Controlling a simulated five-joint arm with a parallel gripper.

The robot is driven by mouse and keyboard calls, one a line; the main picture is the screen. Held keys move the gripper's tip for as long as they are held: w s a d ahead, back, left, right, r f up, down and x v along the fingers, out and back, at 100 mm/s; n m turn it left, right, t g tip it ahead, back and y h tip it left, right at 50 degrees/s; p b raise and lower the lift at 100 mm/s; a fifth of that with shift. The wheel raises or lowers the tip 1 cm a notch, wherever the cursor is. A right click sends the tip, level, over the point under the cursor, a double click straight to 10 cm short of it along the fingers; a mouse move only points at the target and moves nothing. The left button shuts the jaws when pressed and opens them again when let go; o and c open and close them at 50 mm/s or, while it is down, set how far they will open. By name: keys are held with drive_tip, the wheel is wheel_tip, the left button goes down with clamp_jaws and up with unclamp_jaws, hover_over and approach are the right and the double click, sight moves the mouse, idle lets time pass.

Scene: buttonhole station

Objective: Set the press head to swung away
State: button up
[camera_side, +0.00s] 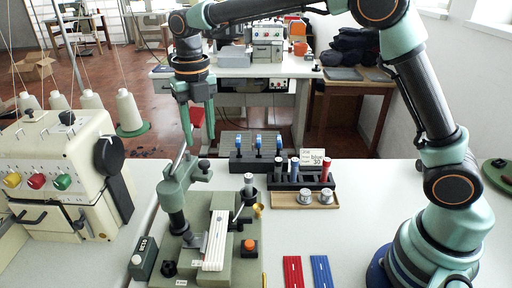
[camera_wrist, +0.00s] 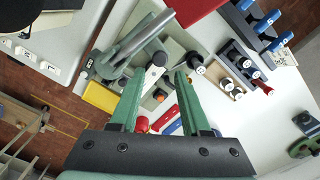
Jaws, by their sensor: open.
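The press (camera_side: 178,188) stands on a green base plate at the centre left of the side view. Its green head has a pale rod slanting up toward my gripper and a dark knob (camera_side: 203,164) at its right. A dark post and a metal foot (camera_side: 192,240) show below, beside a pale ribbed strip (camera_side: 216,238). The press also shows in the wrist view (camera_wrist: 118,62), left of my fingers. My gripper (camera_side: 199,138) points down above the press head, open and empty. Its left finger is near the rod's top; I cannot tell whether they touch.
An orange button (camera_side: 249,245) sits on the base plate. A cream machine (camera_side: 62,170) with coloured knobs stands at left. A spool rack (camera_side: 300,178) and a wooden tray (camera_side: 290,199) stand at right. Red and blue strips (camera_side: 321,272) lie in front. The table between tray and arm is clear.

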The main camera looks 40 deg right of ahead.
wheel_tip(320, 180, up, 5)
drive_tip(key=shift+r, duration=0.15)
idle(0.3)
drive_tip(key=s+d+r+m+t, duration=0.35)
drive_tip(key=s+d+m, duration=0.5)
drive_tip(key=m, duration=0.75)
drive_tip(key=s+d+f+m+t, duration=0.1)
drive_tip(key=s+d+f+m, duration=0.1)
drive_tip(key=m, duration=0.6)
drive_tip(key=s+d+f+m+t, duration=0.1)
drive_tip(key=s+d+f+m, duration=0.2)
drive_tip(key=s+m, duration=0.4)
drive_tip(key=shift+s+d+m, duration=0.3)
drive_tip(key=shift+d+m, duration=0.5)
drive_tip(key=shift+m, duration=0.5)
